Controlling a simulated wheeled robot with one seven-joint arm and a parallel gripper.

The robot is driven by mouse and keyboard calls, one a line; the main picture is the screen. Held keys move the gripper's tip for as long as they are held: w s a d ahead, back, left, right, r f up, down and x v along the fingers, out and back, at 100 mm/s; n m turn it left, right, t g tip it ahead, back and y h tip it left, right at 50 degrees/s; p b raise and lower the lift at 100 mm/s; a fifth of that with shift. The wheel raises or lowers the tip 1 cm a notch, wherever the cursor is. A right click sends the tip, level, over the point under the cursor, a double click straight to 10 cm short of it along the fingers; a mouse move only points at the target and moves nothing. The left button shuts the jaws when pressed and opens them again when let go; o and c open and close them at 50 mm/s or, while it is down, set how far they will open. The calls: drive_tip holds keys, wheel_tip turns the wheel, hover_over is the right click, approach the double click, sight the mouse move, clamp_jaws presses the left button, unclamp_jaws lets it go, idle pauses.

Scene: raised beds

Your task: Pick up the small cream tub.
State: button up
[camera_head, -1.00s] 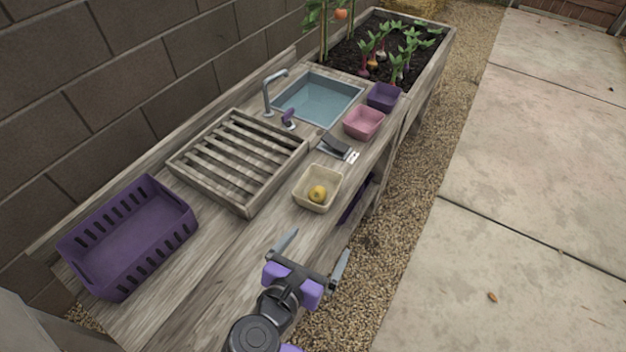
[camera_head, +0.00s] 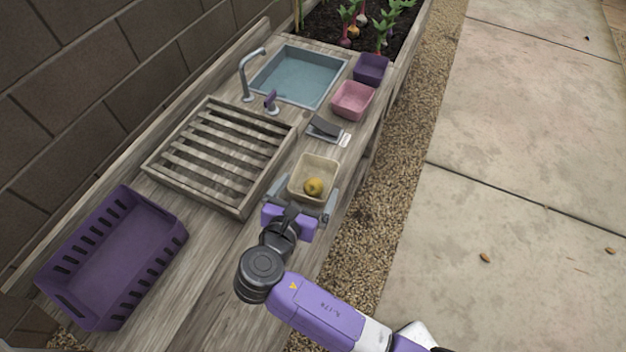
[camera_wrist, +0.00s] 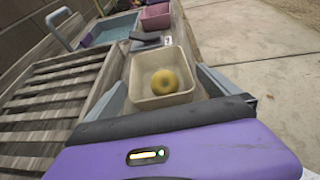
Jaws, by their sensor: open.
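The small cream tub (camera_head: 317,164) stands upright on the wooden bench near its right edge, with a round yellow item (camera_head: 313,187) inside. In the wrist view the tub (camera_wrist: 150,103) is straight ahead, and the yellow item (camera_wrist: 164,82) lies in it. My gripper (camera_head: 300,196) is open at the tub's near side. Its grey fingers appear to lie to the left and right of the tub's near end. I cannot tell whether either finger touches the tub.
A slatted wooden rack (camera_head: 222,152) lies left of the tub. A dark tool on a pale plate (camera_head: 325,130), a pink tub (camera_head: 352,100) and a purple tub (camera_head: 371,69) stand beyond. A sink (camera_head: 299,75) is behind the rack; a purple basket (camera_head: 112,258) sits front left.

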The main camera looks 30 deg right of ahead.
sight(310, 184)
drive_tip(key=shift+x, duration=2.8)
drive_tip(key=shift+a+f, duration=0.15)
drive_tip(key=c, duration=1)
drive_tip(key=shift+c, duration=0.5)
